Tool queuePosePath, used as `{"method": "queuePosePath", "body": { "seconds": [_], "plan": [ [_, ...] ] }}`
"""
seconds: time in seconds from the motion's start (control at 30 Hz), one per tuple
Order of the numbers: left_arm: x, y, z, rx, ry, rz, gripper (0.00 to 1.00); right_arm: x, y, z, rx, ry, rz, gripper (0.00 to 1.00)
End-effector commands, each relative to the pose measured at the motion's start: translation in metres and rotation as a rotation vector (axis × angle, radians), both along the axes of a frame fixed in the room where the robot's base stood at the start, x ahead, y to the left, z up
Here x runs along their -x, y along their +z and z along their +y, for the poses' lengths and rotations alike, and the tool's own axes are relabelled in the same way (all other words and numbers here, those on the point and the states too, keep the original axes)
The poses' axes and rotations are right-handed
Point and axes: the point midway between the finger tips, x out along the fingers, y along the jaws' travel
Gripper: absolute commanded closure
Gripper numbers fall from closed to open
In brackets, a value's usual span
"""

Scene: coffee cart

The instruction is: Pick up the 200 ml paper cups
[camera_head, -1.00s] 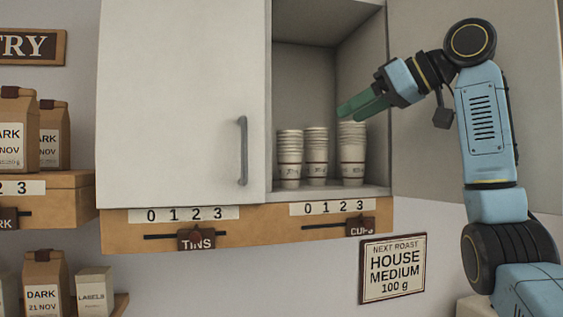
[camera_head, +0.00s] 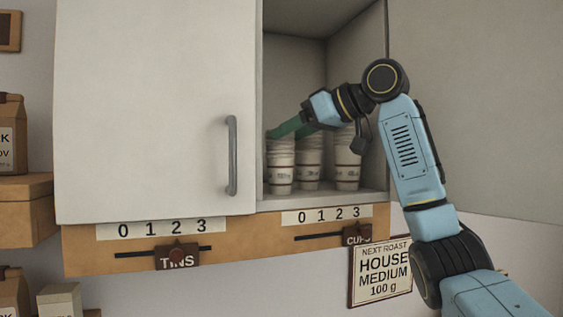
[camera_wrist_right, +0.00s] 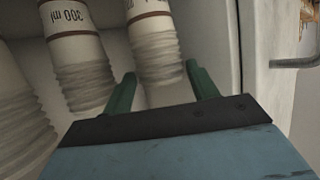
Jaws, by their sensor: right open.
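Three stacks of white paper cups stand in the open cupboard: left (camera_head: 280,172), middle (camera_head: 309,171) and right (camera_head: 347,174). My right gripper (camera_head: 284,130) is open at the top of the left stack. In the right wrist view, where things look inverted, the left stack (camera_wrist_right: 157,50) lies just beyond and between the open green fingers (camera_wrist_right: 160,76). Its label is cut off and I cannot read it. The middle stack (camera_wrist_right: 75,58) reads 300 ml and is outside the fingers. I cannot tell whether the fingers touch any cup. My left gripper is out of view.
A closed cupboard door (camera_head: 150,110) with a grey handle (camera_head: 232,156) borders the left of the opening. An open door (camera_head: 480,100) stands to the right. A CUPS slider (camera_head: 357,236) and a roast sign (camera_head: 383,275) are below. Free space lies above the stacks.

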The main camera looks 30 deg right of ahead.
Motion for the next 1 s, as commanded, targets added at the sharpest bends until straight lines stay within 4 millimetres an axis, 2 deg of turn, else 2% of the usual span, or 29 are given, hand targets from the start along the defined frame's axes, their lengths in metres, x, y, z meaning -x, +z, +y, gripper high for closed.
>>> {"method": "queuePosePath", "body": {
  "seconds": [0.03,0.2,0.47,0.8,1.0],
  "plan": [
    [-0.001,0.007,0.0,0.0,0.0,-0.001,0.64,-0.008,-0.001,0.005,0.001,0.002,0.005,0.41],
    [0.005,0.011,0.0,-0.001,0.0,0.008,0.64,-0.024,-0.009,0.012,0.0,0.001,0.002,0.41],
    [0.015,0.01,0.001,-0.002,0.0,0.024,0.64,-0.027,-0.011,0.013,0.0,0.0,0.0,0.41],
    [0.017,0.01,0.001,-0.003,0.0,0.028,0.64,-0.027,-0.011,0.013,0.0,0.0,0.001,0.85],
    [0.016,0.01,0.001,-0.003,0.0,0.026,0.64,-0.026,-0.011,0.013,0.0,0.0,0.001,0.86]
  ]
}}
